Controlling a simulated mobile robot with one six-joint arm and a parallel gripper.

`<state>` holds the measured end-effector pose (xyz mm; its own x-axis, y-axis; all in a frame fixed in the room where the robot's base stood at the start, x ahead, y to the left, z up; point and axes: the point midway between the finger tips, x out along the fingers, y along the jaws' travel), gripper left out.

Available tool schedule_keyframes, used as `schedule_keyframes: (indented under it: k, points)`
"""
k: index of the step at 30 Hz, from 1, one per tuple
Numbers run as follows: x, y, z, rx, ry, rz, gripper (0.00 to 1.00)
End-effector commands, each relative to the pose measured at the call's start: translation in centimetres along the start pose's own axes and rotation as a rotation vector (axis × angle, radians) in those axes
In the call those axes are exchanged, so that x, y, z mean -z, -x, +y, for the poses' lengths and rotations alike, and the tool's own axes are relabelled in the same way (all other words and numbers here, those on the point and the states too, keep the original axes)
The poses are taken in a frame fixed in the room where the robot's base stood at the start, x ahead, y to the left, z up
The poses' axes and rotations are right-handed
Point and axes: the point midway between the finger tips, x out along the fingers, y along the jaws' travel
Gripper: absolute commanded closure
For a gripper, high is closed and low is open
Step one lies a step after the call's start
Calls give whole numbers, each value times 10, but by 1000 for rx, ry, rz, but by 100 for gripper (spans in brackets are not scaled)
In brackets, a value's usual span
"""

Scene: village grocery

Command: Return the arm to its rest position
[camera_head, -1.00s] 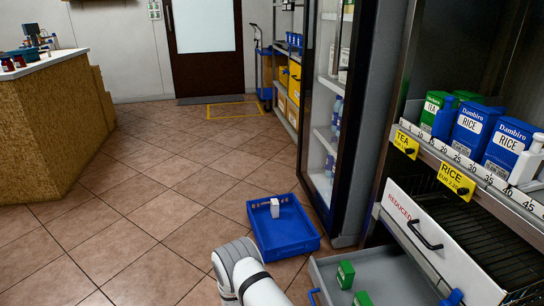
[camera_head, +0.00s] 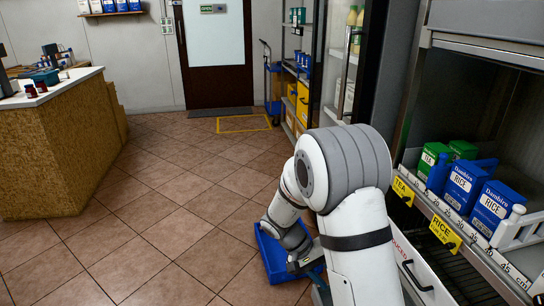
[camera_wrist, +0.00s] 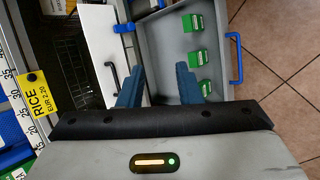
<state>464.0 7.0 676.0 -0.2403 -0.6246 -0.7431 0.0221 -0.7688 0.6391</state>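My arm (camera_head: 345,190), white with grey joints, is raised and bent in the middle of the head view. It covers part of the blue crate (camera_head: 268,252) on the floor. My gripper (camera_wrist: 159,68) shows in the wrist view, with its two blue fingers apart and nothing between them.
Shelves with rice boxes (camera_head: 497,208) and tea boxes (camera_head: 433,157) stand close on the right. A wooden counter (camera_head: 60,150) is at left. The tiled floor (camera_head: 165,205) between is open.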

Motion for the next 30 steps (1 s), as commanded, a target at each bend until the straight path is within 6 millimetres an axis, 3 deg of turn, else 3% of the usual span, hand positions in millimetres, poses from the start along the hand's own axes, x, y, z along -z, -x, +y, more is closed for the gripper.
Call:
schedule_keyframes:
  k: [1, 12, 24, 30]
  points:
    - [-13, 22, 24, 43, -6, 5, 69]
    - [-92, 106, 120, 332, 2, 83, 69]
    - [-179, 184, 197, 588, -3, 288, 69]
    - [-211, 209, 219, 666, -9, 398, 69]
